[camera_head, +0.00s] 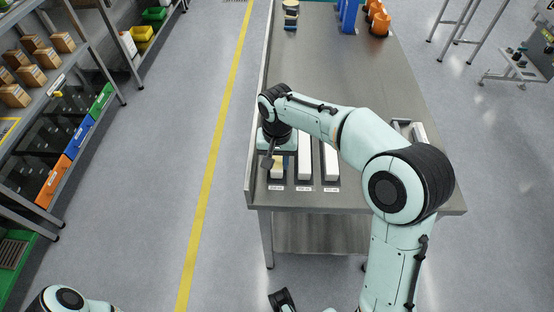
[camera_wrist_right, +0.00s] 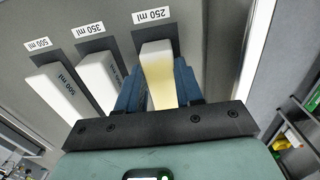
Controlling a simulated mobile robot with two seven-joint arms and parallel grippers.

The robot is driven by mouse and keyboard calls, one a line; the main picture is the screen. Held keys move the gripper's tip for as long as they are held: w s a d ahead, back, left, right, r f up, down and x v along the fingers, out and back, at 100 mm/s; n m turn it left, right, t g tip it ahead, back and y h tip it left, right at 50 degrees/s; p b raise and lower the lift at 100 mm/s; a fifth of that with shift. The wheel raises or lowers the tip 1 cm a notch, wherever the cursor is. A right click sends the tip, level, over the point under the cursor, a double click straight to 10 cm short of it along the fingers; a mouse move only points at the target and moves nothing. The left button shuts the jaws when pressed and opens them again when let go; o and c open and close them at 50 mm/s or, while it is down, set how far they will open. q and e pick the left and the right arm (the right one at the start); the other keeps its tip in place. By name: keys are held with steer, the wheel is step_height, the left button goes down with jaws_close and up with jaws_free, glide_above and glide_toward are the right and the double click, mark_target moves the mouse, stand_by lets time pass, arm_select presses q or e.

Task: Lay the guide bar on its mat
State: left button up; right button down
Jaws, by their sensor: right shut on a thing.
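My right gripper (camera_head: 279,158) is shut on a pale guide bar (camera_head: 277,170) at the near left corner of the workbench. In the right wrist view, the blue fingers (camera_wrist_right: 160,82) grip both sides of this cream bar (camera_wrist_right: 159,64). The bar's end is over a dark mat (camera_wrist_right: 137,40) labelled 250 ml. I cannot tell whether the bar touches the mat. Two white bars lie beside it: one (camera_wrist_right: 97,72) on the 350 ml mat and one (camera_wrist_right: 57,92) marked 500 ml on the 500 ml mat.
The steel workbench (camera_head: 305,65) has a raised left edge. Orange and blue items (camera_head: 378,20) stand at its far end. Shelving with boxes (camera_head: 45,58) is on the left, across a yellow floor line (camera_head: 213,150). The bench's middle left is clear.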

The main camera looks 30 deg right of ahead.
steer(key=c, duration=1.1)
jaws_free()
steer(key=shift+f, duration=0.15)
steer(key=shift+c, duration=0.2)
steer(key=o, duration=0.4)
step_height(320, 180, up, 12)
steer(key=p, duration=0.2)
steer(key=shift+r, duration=0.2)
